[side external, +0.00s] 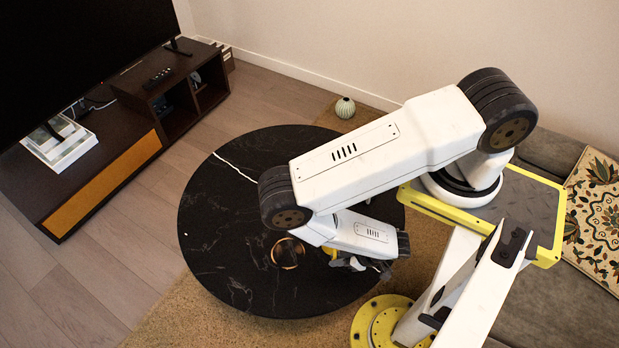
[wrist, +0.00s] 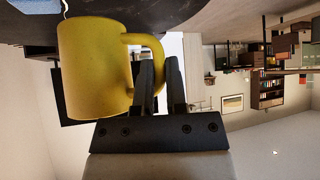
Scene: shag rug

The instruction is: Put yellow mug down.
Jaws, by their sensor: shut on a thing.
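A yellow mug (wrist: 92,70) hangs at the left of the wrist view, with its handle toward my gripper (wrist: 160,70). My gripper's two dark fingers are shut on the handle. In the side external view my gripper (side external: 372,266) is low over the right part of the round black table (side external: 225,250). Only a small yellow bit of the mug (side external: 331,252) shows there; my arm hides the rest. I cannot tell whether the mug touches the table, or whether it is level.
A dark round object with a copper-coloured rim (side external: 288,252) is on the table, left of my gripper. The table's left and front parts are clear. A low TV cabinet (side external: 105,150) stands at the left and a grey sofa (side external: 560,310) at the right.

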